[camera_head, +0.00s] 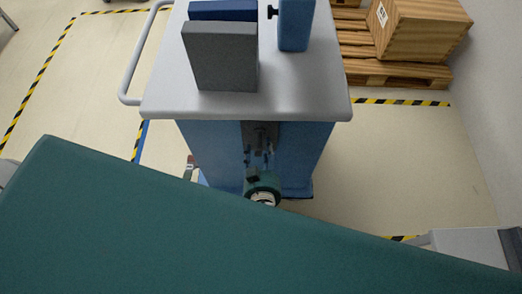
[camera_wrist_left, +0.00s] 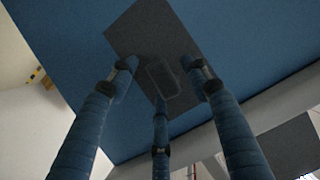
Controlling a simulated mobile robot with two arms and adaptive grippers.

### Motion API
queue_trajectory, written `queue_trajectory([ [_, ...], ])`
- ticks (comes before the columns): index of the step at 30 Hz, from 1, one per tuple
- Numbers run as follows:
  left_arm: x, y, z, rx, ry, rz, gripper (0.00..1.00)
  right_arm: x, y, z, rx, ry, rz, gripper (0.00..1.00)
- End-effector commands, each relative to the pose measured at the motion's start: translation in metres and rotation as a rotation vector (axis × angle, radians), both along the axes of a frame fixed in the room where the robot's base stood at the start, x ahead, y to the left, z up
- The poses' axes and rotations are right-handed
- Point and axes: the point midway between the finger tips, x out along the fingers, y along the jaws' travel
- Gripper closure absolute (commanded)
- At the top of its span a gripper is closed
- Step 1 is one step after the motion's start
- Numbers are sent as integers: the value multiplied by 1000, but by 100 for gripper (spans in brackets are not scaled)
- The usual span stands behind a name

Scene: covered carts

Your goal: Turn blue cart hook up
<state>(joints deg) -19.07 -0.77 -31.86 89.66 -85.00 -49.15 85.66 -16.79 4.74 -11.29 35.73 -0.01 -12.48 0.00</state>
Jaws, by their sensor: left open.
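The blue cart (camera_head: 213,150) stands ahead in the head view, with a pale grey top. A dark grey plate (camera_head: 260,130) is on its near face; it also fills the middle of the left wrist view (camera_wrist_left: 135,32). On that plate is a dark, rounded rectangular piece that looks like the hook (camera_wrist_left: 163,78). Whether it points up or down is unclear. My left gripper (camera_head: 258,153) is just in front of the plate. In the left wrist view its three blue fingers (camera_wrist_left: 160,85) are spread around the hook; contact is unclear. My right gripper is out of view.
A grey block (camera_head: 222,58), a dark blue block (camera_head: 222,11) and a blue upright piece (camera_head: 296,25) stand on the cart top. A grey handle bar (camera_head: 138,60) sticks out at left. A wooden crate (camera_head: 420,30) sits on a pallet (camera_head: 390,72) at back right.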

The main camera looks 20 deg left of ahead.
Motion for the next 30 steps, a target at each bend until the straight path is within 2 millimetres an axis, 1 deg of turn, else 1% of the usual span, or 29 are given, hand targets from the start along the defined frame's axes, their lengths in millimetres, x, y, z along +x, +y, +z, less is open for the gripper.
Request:
queue_trajectory([
  [2,0,0,0,0,0,0,52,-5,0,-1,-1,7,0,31],
  [3,0,0,0,0,0,0,56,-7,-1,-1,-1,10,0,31],
  [5,0,0,0,0,0,0,68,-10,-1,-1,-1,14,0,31],
  [6,0,0,0,0,0,0,76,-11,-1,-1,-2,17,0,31],
  [8,0,0,0,1,0,0,88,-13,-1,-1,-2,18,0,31],
  [9,0,0,0,1,0,0,96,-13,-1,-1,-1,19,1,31],
  [10,0,0,0,1,0,0,98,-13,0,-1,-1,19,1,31],
  [15,0,0,0,5,1,0,98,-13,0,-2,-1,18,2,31],
  [20,0,0,-2,37,10,0,98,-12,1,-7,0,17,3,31],
  [26,0,1,-4,139,40,2,98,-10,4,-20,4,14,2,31],
  [30,-1,1,-6,250,71,2,98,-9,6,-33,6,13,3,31],
])
